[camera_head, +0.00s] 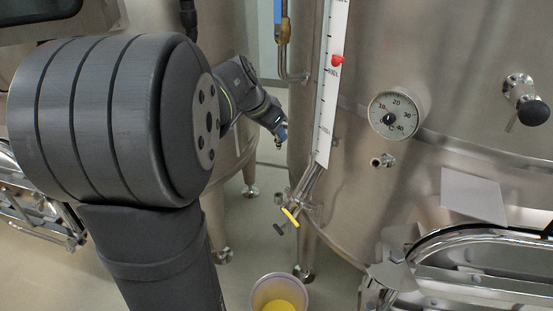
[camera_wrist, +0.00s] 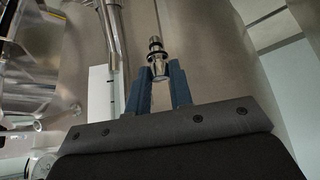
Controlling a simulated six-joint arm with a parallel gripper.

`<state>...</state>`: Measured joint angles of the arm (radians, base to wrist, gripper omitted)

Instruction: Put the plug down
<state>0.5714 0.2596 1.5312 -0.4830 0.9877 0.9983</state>
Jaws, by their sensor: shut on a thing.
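My gripper (camera_wrist: 160,88) is shut on the plug (camera_wrist: 157,60), a small steel piece with dark rings, held between the two blue fingers in the wrist view. In the head view the gripper (camera_head: 281,130) is small and partly turned away, at the end of my arm between the two vats. The plug (camera_head: 279,144) shows there only as a tiny tip below the fingers, in the air and apart from the vat. A flat pale grey plate (camera_head: 472,195) is at the front of the right vat; nothing is seen on it.
The right vat (camera_head: 440,60) carries a dial thermometer (camera_head: 397,112), a small steel port (camera_head: 383,160), a black-handled valve (camera_head: 525,100) and a white scale (camera_head: 330,80). A yellow-handled valve (camera_head: 290,216) hangs below the scale. A bucket (camera_head: 257,295) with yellow contents stands on the floor. Steel rails (camera_head: 450,240) fill the lower right.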

